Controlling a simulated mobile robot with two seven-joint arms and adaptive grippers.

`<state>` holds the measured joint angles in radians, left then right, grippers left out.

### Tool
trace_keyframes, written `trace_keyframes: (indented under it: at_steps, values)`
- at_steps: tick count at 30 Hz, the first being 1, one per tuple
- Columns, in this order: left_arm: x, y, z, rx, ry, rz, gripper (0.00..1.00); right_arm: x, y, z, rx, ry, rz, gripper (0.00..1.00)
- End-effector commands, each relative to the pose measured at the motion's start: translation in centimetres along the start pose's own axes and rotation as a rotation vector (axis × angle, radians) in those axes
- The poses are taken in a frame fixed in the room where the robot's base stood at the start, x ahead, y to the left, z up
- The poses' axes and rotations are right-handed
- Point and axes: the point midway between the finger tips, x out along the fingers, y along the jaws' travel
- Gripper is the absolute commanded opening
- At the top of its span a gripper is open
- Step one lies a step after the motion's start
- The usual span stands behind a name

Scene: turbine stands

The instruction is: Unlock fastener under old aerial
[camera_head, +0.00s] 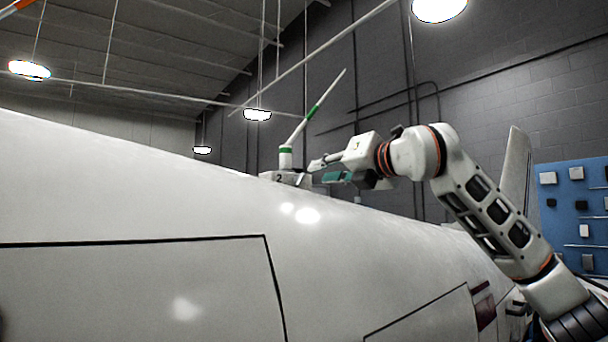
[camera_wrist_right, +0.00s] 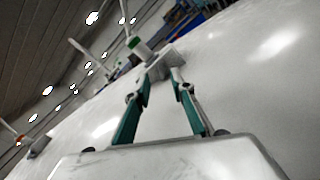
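The aerial (camera_head: 312,115), a slanted white rod with green bands, stands on a light grey base (camera_head: 279,177) marked "2" on top of the white hull. In the right wrist view the green-banded aerial foot (camera_wrist_right: 138,46) rises from the grey base (camera_wrist_right: 165,64). My right gripper (camera_head: 317,170) is at the right end of the base. Its teal fingers (camera_wrist_right: 166,76) stand apart, with their tips close to the base's near side; I cannot tell whether they touch it. I cannot make out the fastener. My left gripper is not in view.
The curved white hull (camera_head: 140,180) fills the foreground, with dark panel seams. A fin (camera_head: 515,175) and a blue tool board (camera_head: 575,215) stand at the right. Another small fitting (camera_wrist_right: 38,146) sits on the hull at the wrist view's left. Lamps hang overhead.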

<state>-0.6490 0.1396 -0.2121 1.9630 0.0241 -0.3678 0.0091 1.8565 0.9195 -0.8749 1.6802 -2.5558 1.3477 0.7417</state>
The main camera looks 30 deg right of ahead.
Motion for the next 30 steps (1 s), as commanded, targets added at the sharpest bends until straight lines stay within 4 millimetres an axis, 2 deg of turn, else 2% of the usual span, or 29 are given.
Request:
trace_keyframes:
  at_steps: [15,26,27,30]
  values:
    - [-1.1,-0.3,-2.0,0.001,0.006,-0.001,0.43,6.8,0.1,0.0,0.001,0.003,0.000,0.24]
    - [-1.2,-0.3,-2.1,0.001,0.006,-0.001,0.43,7.5,0.0,-0.1,0.000,0.001,0.001,0.24]
    - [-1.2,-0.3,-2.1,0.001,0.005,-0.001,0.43,7.5,0.0,-0.1,0.000,0.001,0.001,0.21]
    - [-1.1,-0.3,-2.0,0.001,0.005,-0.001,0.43,7.5,0.0,-0.1,0.000,0.001,0.001,0.00]
